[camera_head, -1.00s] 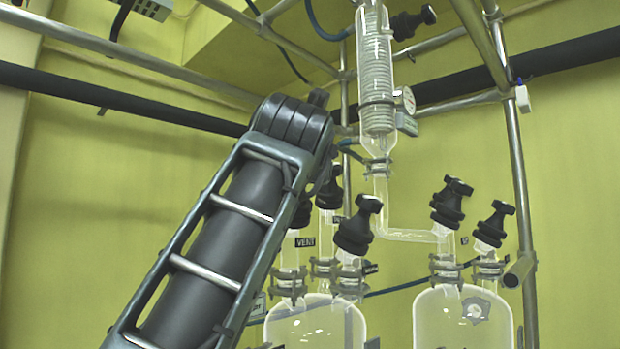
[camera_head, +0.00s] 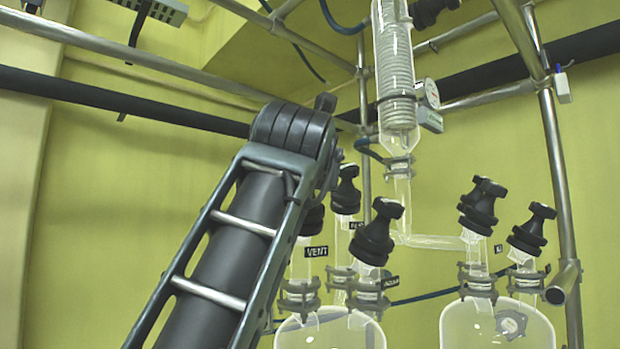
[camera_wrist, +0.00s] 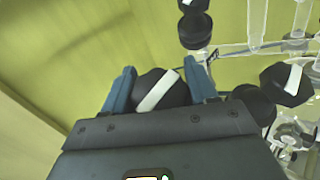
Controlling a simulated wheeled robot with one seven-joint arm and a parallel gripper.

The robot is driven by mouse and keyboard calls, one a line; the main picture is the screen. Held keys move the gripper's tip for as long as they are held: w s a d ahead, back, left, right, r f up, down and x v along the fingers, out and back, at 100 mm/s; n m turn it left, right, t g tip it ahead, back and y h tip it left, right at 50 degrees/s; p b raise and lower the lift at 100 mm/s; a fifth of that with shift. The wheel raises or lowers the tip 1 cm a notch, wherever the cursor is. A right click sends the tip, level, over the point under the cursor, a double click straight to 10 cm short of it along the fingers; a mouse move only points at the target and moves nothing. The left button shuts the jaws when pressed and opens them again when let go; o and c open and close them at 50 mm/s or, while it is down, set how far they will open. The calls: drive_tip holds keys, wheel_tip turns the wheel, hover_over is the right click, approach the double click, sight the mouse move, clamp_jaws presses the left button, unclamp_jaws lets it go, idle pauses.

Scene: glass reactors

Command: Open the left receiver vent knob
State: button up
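The left receiver (camera_head: 330,333) is a clear glass vessel at the bottom of the head view. A VENT label (camera_head: 316,252) marks its left neck. The black vent knob (camera_head: 313,221) sits above that label, partly hidden behind my arm. In the wrist view, a black knob with a white stripe (camera_wrist: 160,92) lies between the two blue fingers of my gripper (camera_wrist: 159,86); it appears to be the vent knob. The stripe runs diagonally. The fingers are spread on either side of the knob; firm contact is not clear. My gripper is hidden in the head view.
Other black knobs stand close by on the left receiver (camera_head: 347,188) (camera_head: 377,232). The right receiver (camera_head: 497,325) carries more knobs (camera_head: 479,205) (camera_head: 531,228). A glass condenser (camera_head: 396,75) rises above. Metal rails frame the rig. Left of my arm is mostly bare wall.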

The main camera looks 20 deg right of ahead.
drive_tip(key=c, duration=0.5)
drive_tip(key=shift+f+n+y, duration=0.1)
drive_tip(key=shift+n+y, duration=0.2)
